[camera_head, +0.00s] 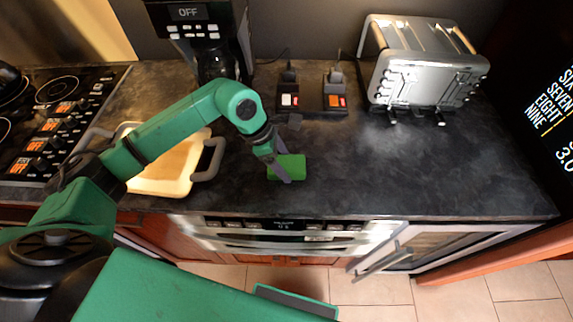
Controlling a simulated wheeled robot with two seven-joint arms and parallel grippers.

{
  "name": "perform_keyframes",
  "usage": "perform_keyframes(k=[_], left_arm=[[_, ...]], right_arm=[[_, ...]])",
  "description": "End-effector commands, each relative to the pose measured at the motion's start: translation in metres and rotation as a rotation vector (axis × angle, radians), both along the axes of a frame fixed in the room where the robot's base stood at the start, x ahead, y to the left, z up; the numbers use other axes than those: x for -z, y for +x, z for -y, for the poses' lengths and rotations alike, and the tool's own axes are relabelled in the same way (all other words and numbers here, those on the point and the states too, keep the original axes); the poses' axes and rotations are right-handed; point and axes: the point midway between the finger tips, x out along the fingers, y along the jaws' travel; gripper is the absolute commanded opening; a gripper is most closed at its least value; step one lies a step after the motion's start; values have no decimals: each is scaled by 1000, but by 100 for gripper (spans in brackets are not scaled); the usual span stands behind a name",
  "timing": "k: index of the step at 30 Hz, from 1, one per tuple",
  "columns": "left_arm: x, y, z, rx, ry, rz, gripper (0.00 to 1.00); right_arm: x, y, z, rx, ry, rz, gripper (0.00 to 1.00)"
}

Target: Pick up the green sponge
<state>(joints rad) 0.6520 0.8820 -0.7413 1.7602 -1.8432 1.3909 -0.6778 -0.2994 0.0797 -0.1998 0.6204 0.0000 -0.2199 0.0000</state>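The green sponge (292,165) lies on the dark countertop near its front edge, in the middle of the head view. My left arm comes in from the left, and its gripper (281,173) points down at the sponge. A grey finger overlaps the sponge's left part and hides some of it. I cannot tell whether the fingers are open around the sponge or closed on it. The sponge shows no clear lift off the counter. My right gripper is not in view.
A cream tray with grey handles (160,184) sits left of the sponge, partly under my arm. A coffee maker (205,35), two small dark devices (334,95) and a silver toaster (425,65) stand behind. The counter (420,170) right of the sponge is clear.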

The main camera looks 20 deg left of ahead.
Motion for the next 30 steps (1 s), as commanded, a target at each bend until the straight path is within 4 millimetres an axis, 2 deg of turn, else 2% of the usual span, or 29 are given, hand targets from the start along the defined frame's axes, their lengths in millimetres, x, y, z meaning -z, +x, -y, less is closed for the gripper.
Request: perform_keyframes(k=[9, 14, 17, 24, 27, 30], left_arm=[[-2, 0, 0, 0, -1, 1, 24], [-16, 1, 0, 0, -1, 5, 24], [-38, 2, 0, 1, -1, 10, 24], [-132, 2, 1, 2, -2, 12, 24], [-164, 1, 1, 2, -2, 7, 24], [-186, 0, 0, 1, -1, 4, 24]], right_arm=[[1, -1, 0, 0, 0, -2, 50], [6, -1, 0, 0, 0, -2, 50], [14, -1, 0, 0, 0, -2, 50], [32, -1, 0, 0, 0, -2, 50], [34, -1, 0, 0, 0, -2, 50], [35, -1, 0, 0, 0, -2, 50]])
